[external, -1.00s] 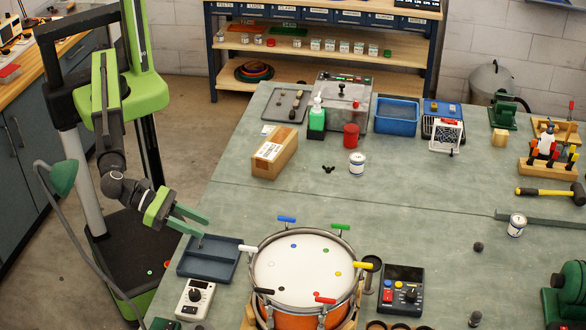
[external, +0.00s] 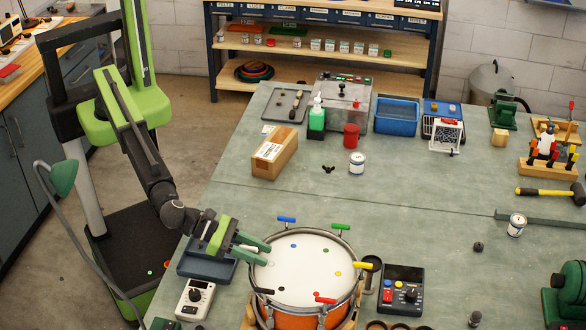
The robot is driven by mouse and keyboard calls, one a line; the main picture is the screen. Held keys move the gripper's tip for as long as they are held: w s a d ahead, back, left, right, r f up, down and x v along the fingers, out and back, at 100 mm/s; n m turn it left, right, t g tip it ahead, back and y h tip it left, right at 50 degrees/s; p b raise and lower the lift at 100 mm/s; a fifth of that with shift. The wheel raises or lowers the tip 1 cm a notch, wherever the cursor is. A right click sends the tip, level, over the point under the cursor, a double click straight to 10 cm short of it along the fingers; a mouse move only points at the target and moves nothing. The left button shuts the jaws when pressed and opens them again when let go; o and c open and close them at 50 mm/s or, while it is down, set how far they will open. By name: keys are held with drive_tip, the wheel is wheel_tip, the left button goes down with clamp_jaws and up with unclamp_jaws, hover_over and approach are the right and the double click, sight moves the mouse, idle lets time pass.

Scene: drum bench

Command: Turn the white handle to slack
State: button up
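The drum (external: 305,270) has a white head, a metal rim and an orange shell. Coloured handles stand around its rim: blue (external: 286,219), green (external: 339,226), yellow (external: 362,265), red (external: 325,299) and black (external: 264,291). The white handle on the left of the rim is hidden by my gripper. My gripper (external: 267,255) is over the left rim, with its two green fingers apart and their tips reaching over the edge of the head. I cannot tell whether the white handle lies between the fingers or below them.
A dark blue tray (external: 222,270) lies left of the drum, partly under my gripper. A white meter (external: 194,297) is at front left. The bench behind the drum is mostly clear.

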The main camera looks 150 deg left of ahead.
drive_tip(key=shift+c, duration=0.2)
clamp_jaws()
idle(0.4)
drive_tip(key=n+g+y, duration=0.1)
drive_tip(key=n+g, duration=0.1)
drive_tip(key=shift+s+a+n+g+y, duration=0.1)
drive_tip(key=shift+a+n+g+y, duration=0.05)
drive_tip(key=shift+n+g+y, duration=0.2)
drive_tip(key=shift+s+a+n+g+y, duration=0.15)
drive_tip(key=shift+n+g+y, duration=0.15)
drive_tip(key=shift+n+g, duration=0.3)
drive_tip(key=shift+s+n+g+y, duration=0.2)
drive_tip(key=shift+n+g+y, duration=0.05)
drive_tip(key=shift+n+g, duration=0.3)
drive_tip(key=shift+s+a+n+g+y, duration=0.15)
drive_tip(key=shift+n+g+y, duration=0.15)
drive_tip(key=shift+n+g, duration=0.25)
drive_tip(key=shift+d, duration=0.1)
drive_tip(key=shift+o, duration=0.2)
unclamp_jaws()
